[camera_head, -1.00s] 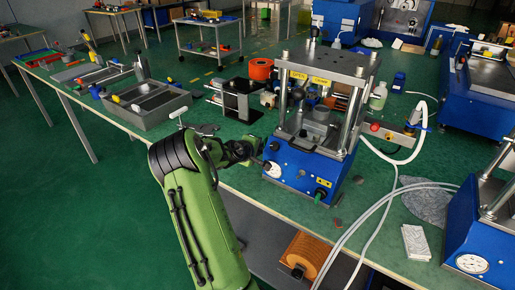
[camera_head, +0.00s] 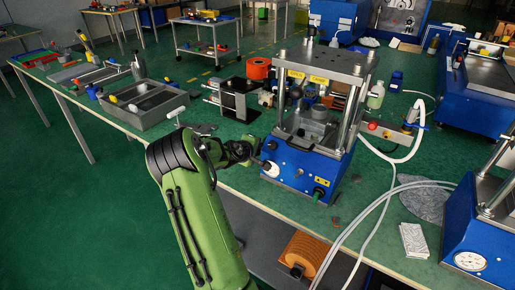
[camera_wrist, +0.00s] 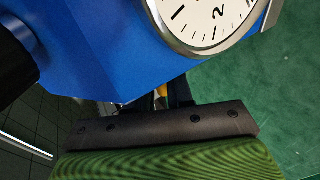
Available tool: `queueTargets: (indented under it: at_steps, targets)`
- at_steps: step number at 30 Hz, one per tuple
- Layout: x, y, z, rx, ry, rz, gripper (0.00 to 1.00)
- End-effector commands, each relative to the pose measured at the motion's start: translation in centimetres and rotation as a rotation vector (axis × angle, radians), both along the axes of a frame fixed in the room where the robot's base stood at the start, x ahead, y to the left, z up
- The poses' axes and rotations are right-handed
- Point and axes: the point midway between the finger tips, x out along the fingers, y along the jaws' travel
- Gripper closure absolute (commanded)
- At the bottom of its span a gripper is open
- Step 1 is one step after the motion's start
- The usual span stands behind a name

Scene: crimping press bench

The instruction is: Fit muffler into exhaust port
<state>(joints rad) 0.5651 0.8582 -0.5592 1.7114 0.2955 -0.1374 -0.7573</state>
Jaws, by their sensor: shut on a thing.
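The blue crimping press (camera_head: 302,172) stands at the front edge of the green bench. My gripper (camera_head: 262,163) is at the left of its front panel, close beside the round white gauge (camera_head: 271,170). In the wrist view my gripper (camera_wrist: 168,96) is shut on a small yellowish piece, the muffler (camera_wrist: 161,92), mostly hidden between the dark fingers. The press's blue wall (camera_wrist: 110,50) and the gauge (camera_wrist: 208,18) lie right in front of the fingers. I cannot make out the exhaust port, or whether the muffler touches the press.
A black knob or cylinder (camera_wrist: 14,58) juts in at the left of the wrist view. A green fitting (camera_head: 319,193) sits on the panel's lower right. White hoses (camera_head: 375,212) run right of the press. A grey tray (camera_head: 147,103) stands left on the bench.

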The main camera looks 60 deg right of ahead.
Motion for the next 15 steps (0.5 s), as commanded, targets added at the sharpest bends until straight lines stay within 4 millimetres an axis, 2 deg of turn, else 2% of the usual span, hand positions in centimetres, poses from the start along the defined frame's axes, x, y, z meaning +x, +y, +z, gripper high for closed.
queueTargets:
  at_steps: [11, 12, 15]
  targets:
    - [-0.60, 0.04, -0.09, 0.003, 0.004, -0.007, 1.00]
    - [-0.62, 0.04, -0.09, 0.003, 0.004, -0.007, 0.76]
    - [-0.67, 0.01, -0.04, 0.002, 0.003, -0.008, 0.60]
